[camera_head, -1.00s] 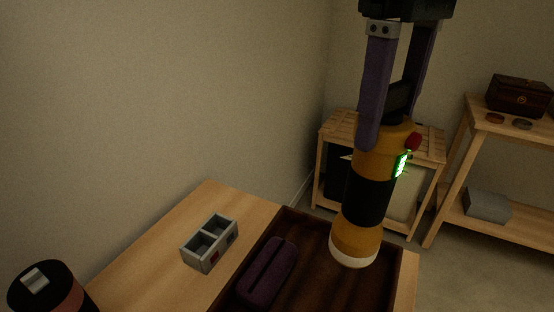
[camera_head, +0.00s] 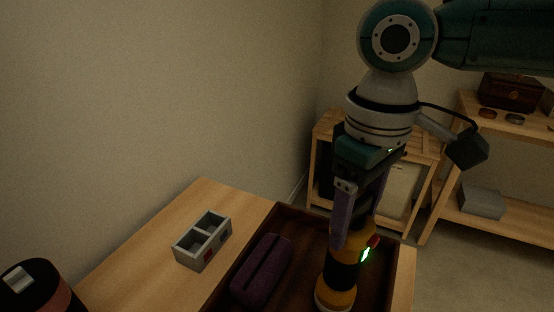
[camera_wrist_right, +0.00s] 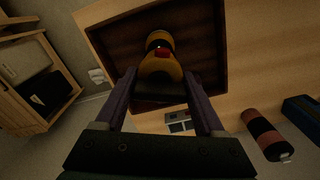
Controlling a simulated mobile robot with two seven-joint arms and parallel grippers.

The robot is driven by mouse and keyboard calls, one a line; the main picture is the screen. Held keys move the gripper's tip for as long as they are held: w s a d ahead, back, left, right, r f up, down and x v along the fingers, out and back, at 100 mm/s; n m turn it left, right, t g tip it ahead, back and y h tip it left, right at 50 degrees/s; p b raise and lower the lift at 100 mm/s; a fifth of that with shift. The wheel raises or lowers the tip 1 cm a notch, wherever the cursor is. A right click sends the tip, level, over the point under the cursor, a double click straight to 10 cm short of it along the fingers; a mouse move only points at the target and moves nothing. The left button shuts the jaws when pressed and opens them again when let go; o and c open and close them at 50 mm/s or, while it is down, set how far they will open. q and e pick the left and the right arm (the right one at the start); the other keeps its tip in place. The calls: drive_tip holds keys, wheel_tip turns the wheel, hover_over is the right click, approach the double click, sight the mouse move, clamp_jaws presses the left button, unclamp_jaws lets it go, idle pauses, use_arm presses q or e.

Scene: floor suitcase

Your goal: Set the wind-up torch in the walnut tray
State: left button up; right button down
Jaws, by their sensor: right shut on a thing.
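The wind-up torch (camera_head: 341,275) is orange-yellow with a black band, a pale lower end, a red button and a green light. It stands upright in my right gripper (camera_head: 357,228), whose two purple fingers are shut on its upper part. In the right wrist view the torch (camera_wrist_right: 160,62) lies between the fingers, over the dark tray floor. The walnut tray (camera_head: 304,240) is dark brown and sits on the table. The torch's lower end is over or inside the tray; I cannot tell whether it touches the floor. My left gripper is not in view.
A grey two-compartment box (camera_head: 203,243) and a dark banded cylinder (camera_head: 42,288) stand on the table to the left. A slatted wooden stand (camera_head: 330,125) and a shelf (camera_head: 520,225) are behind.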

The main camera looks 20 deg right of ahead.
unclamp_jaws()
drive_tip(key=shift+f, duration=0.1)
drive_tip(key=shift+r, duration=0.45)
wheel_tip(320, 180, up, 11)
drive_tip(key=shift+r+p, duration=0.2)
drive_tip(key=shift+p, duration=0.45)
